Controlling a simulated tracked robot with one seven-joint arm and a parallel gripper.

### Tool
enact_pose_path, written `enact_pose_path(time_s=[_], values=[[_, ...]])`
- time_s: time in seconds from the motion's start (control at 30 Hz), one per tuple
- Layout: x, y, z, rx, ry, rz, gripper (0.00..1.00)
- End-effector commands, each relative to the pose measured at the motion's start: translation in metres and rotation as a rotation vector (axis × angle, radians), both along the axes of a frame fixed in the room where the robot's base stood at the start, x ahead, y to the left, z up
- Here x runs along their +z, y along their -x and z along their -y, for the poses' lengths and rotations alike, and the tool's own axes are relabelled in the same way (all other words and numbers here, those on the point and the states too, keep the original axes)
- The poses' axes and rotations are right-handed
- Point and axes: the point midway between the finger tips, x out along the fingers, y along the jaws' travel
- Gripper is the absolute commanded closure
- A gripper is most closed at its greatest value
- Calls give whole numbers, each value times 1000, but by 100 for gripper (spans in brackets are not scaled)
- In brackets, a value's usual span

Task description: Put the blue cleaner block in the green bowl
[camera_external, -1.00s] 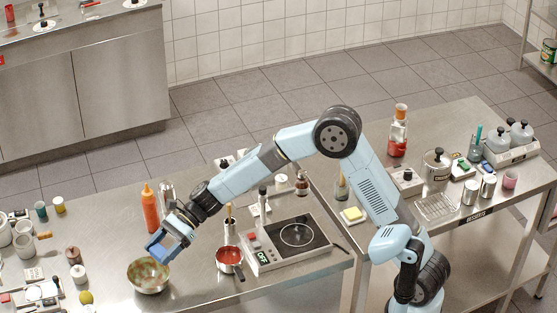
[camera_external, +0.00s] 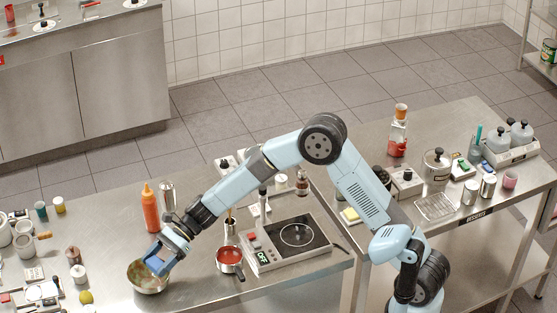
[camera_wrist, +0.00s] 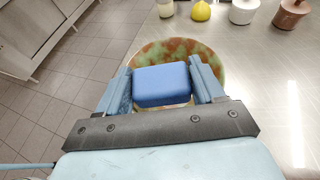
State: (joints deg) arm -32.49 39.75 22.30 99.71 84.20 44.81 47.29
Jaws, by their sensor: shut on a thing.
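The blue cleaner block (camera_wrist: 163,84) is held between the two fingers of my gripper (camera_wrist: 163,88) in the wrist view. In the external view my gripper (camera_external: 160,259) and the blue block (camera_external: 157,265) are at the bowl's opening. The green bowl (camera_external: 150,287) stands on the steel counter at the lower left, metallic outside and mottled green and brown inside. In the wrist view the bowl (camera_wrist: 206,55) lies behind and below the block, which hides part of its inside. I cannot tell whether the block touches the bowl.
An orange bottle (camera_external: 150,209) and a metal shaker (camera_external: 168,194) stand behind the bowl. A red-filled pan (camera_external: 229,259) and a hot plate (camera_external: 290,240) stand to the right. A yellow item (camera_external: 86,297) and small jars stand left. The counter's front edge is close to the bowl.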

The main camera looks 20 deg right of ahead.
Motion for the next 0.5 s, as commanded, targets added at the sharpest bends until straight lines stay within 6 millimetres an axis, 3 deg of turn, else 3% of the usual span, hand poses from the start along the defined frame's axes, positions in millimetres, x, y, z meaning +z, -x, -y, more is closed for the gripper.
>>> enact_pose_path(time_s=[0.17, 0.2, 0.5], values=[[-4, 0, 0, 0, 0, 0, 64], [-5, 0, 0, 0, 0, 0, 31], [-5, 0, 0, 0, 0, 0, 7]])
